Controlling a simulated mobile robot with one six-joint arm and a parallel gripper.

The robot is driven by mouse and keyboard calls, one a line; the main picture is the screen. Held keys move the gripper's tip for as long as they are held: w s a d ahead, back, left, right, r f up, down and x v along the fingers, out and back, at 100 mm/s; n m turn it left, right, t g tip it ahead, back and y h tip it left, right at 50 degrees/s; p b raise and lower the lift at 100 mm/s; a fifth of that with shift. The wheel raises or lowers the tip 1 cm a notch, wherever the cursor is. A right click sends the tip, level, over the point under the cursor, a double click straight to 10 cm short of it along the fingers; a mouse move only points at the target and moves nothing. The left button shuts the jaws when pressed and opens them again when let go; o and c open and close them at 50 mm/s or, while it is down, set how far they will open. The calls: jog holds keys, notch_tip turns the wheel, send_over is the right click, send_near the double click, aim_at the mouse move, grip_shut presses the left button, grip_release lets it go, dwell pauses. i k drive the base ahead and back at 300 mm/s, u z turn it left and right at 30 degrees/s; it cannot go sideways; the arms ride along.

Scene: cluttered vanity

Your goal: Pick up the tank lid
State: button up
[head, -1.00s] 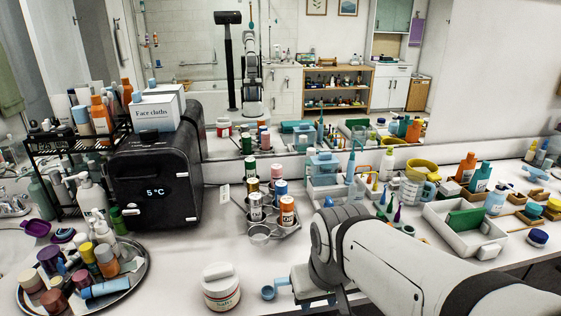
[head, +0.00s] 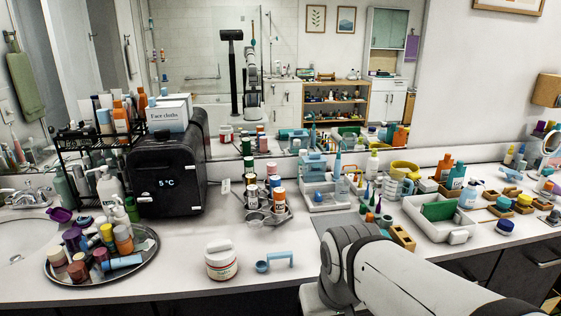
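What looks like the tank lid (head: 314,155) is a light blue, flat cover on top of a translucent blue tank (head: 314,170). The tank belongs to a white oral-irrigator-like unit at the back of the counter, near the centre, in the head view. The lid appears seated on the tank. My arm comes in from the lower right, and its rounded joint is in front of the counter, below and right of the tank. My gripper's fingers are not visible.
A black cooler (head: 165,185), a round tray (head: 62,268) of bottles, a lidded jar (head: 221,262) and a blue scoop (head: 262,266) stand left of my arm. A bottle rack (head: 256,217) is left of the tank. A white tray (head: 425,222) is right. The front counter has some free room.

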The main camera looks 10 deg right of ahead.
aim_at(317, 156)
jog(key=z, duration=0.1)
jog(key=i, duration=0.9)
jog(key=u, duration=0.05)
